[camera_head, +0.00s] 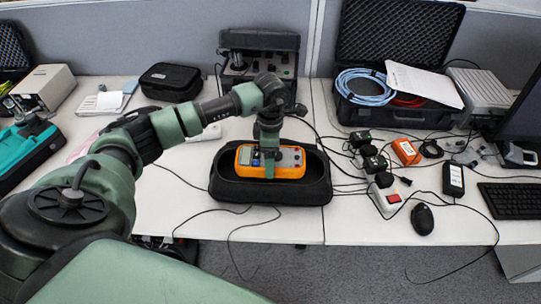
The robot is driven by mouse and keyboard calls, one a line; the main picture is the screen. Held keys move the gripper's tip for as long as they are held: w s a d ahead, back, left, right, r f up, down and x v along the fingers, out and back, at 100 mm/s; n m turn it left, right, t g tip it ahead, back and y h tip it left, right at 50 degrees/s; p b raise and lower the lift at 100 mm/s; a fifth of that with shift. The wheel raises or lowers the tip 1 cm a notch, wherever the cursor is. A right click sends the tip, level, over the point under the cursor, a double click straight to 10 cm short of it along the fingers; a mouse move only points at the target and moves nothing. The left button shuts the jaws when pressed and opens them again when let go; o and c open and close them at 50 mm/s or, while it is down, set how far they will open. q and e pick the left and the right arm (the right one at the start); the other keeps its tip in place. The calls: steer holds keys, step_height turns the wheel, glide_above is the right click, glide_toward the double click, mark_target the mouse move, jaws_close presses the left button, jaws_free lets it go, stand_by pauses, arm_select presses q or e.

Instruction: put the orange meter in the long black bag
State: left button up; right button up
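The orange meter (291,171) has a grey face and shows within the outline of the long black bag (318,180), near its middle. The bag lies open on the white table, its dark rim around the meter. I cannot tell whether the meter rests on the bag's floor or is held above it. My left gripper (268,155) points down over the meter's middle and covers part of its face. Its fingers are too small and overlapped to show whether they grip the meter. My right gripper is not in view.
A black case (175,82) lies behind on the left. An open case with blue cable (366,88) stands at the back right. Black adapters (372,163), a power strip (387,196) and a mouse (422,219) lie right of the bag. Loose cables cross the table around it.

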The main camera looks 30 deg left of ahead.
arm_select(q)
steer(key=shift+f+b, duration=1.85)
steer(key=shift+f, duration=0.3)
stand_by(0.5)
steer(key=o, duration=1.8)
steer(key=shift+o, duration=0.2)
steer(key=shift+f, duration=0.1)
steer(key=shift+r+p, duration=3.5)
steer(key=shift+r, duration=2.1)
